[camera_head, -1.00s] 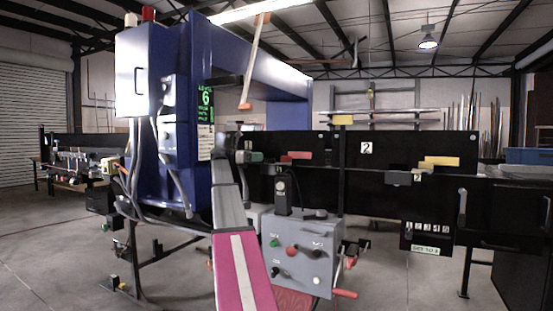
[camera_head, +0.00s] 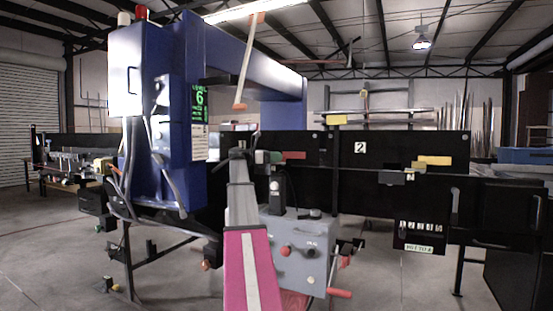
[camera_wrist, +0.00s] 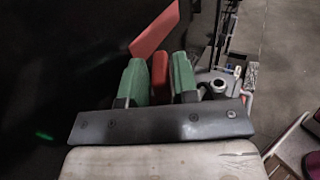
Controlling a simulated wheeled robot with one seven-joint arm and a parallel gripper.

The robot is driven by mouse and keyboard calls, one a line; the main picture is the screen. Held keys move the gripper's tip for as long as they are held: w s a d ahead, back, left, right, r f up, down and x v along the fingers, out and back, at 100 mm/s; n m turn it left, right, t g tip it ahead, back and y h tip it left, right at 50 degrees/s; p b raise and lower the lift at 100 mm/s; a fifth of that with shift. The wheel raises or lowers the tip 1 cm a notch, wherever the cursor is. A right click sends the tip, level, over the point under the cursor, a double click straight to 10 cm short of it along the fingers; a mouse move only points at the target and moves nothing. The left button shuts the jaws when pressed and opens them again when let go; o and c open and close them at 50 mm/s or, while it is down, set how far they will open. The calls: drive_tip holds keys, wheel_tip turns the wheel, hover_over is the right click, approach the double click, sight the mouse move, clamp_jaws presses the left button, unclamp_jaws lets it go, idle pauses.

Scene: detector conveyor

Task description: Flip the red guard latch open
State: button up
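The red guard latch (camera_head: 293,155) is a flat red bar on the black conveyor side panel in the head view. In the wrist view a broad red plate (camera_wrist: 155,30) lies just beyond the fingertips, and a narrower red piece (camera_wrist: 160,76) shows between the two green fingers. I cannot tell whether the two red parts are joined. My gripper (camera_wrist: 159,75) is open, with a thin dark gap between each finger and the red piece. In the head view my gripper (camera_head: 268,157) is at the latch's left end, partly hidden by my arm.
A grey control box (camera_head: 300,255) with buttons and a red-handled lever (camera_head: 339,293) stands below the latch. The blue detector frame (camera_head: 185,60) rises at the left. Yellow blocks (camera_head: 434,160) are further right on the panel.

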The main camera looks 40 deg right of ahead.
clamp_jaws()
drive_tip(key=shift+s+n+t+h, duration=0.15)
drive_tip(key=shift+n+t+h, duration=0.15)
drive_tip(key=shift+t, duration=0.1)
drive_tip(key=shift+s+a+n+t+h, duration=0.1)
drive_tip(key=shift+s+n+t, duration=0.35)
drive_tip(key=shift+n+t, duration=1.9)
drive_tip(key=shift+s+d+n+t+h, duration=0.1)
drive_tip(key=shift+s+n+t, duration=0.35)
drive_tip(key=shift+n+t, duration=1.9)
drive_tip(key=shift+s+a+n+t+h, duration=0.1)
drive_tip(key=shift+s+n+t, duration=0.6)
drive_tip(key=shift+t, duration=3)
drive_tip(key=shift+w+n+t, duration=0.3)
drive_tip(key=shift+n, duration=0.1)
